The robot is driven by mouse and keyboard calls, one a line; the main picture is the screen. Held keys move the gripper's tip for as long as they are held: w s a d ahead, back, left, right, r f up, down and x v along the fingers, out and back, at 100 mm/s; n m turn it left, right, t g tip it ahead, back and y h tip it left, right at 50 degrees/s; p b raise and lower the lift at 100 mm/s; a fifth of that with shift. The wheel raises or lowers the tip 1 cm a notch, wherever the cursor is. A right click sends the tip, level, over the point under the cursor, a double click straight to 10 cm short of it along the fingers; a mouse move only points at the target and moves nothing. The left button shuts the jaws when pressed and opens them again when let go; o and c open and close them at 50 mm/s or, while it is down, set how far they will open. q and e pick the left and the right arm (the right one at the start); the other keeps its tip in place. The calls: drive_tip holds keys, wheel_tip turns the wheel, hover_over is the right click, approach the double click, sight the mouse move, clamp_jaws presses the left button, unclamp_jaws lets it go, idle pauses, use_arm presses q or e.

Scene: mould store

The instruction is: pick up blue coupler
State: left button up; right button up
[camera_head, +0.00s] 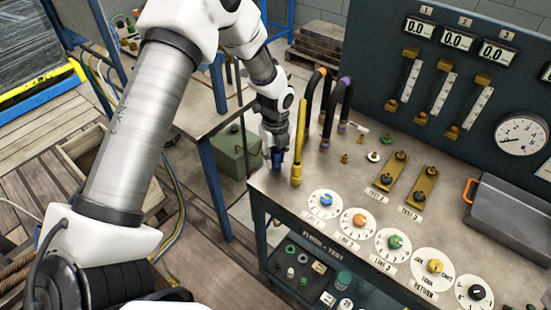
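A small blue piece, which looks like the blue coupler (276,161), shows right at the fingertips, just above or on the bench top. The fingers are small and partly hide it, so I cannot tell whether they are closed on it. My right gripper is not in view.
A yellow upright hose (299,135) stands close to the right of my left gripper, with orange-banded and purple-banded black hoses behind. Coloured dials, brass valve blocks (424,186) and a grey case (508,222) lie further right. A gauge panel (450,70) stands behind.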

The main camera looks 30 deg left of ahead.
use_arm(q)
clamp_jaws()
drive_tip(key=shift+w+r, duration=0.2)
drive_tip(key=shift+r, duration=0.15)
wheel_tip(320, 180, up, 9)
drive_tip(key=shift+s+f+b, duration=0.1)
drive_tip(key=shift+s+b, duration=0.05)
drive_tip(key=shift+b, duration=0.75)
drive_tip(key=shift+r, duration=0.25)
